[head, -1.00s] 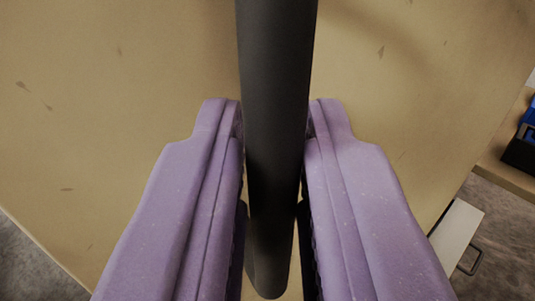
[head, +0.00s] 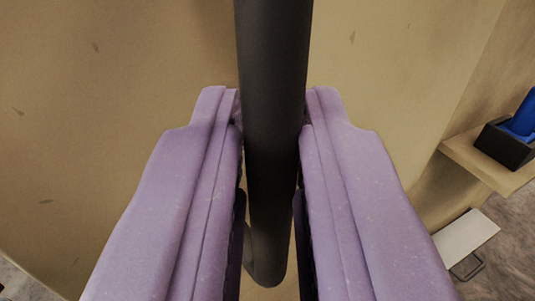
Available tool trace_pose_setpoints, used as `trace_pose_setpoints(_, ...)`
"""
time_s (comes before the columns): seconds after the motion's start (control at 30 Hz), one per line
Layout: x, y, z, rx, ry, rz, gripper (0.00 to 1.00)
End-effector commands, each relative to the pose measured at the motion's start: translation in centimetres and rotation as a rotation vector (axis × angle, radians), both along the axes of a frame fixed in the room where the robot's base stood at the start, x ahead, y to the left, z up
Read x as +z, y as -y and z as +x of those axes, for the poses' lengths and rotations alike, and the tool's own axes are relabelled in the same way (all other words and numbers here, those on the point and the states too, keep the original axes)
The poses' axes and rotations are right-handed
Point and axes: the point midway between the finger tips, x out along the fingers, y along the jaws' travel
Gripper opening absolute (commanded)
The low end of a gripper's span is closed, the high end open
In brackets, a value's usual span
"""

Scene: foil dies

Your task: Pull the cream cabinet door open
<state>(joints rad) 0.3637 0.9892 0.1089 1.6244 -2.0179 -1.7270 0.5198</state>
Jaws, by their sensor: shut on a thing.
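The cream cabinet door (head: 110,95) fills most of the view behind my gripper, with a few small brown marks on its face. A dark bar handle (head: 270,60) runs from the top edge down the middle and bends in toward the door at its lower end. My gripper (head: 270,115) has its two purple fingers on either side of the bar and is shut on it. The door's right edge stands away from the cabinet, and part of the inside shows beyond it. The upper end of the handle is out of view.
At the right, a cream shelf (head: 470,160) inside the cabinet holds a black holder (head: 500,146) with a blue thing (head: 525,115) in it. Below is a white flat piece (head: 465,236) with a dark wire loop. Grey floor shows at the lower corners.

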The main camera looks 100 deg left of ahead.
Motion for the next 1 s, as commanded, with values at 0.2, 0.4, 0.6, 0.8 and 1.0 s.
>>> trace_pose_setpoints(0.2, 0.2, -0.3, 0.1, 0.001, 0.003, 0.005, 0.0)
trace_pose_setpoints(0.4, 0.2, -0.2, 0.1, 0.001, 0.002, 0.003, 0.35)
trace_pose_setpoints(0.6, 0.1, 0.2, 0.1, -0.001, 0.002, 0.002, 0.35)
trace_pose_setpoints(0.8, 0.1, 3.3, 0.7, -0.002, 0.002, 0.001, 0.35)
trace_pose_setpoints(1.0, 0.1, 6.4, 1.3, 0.001, 0.004, 0.002, 0.35)
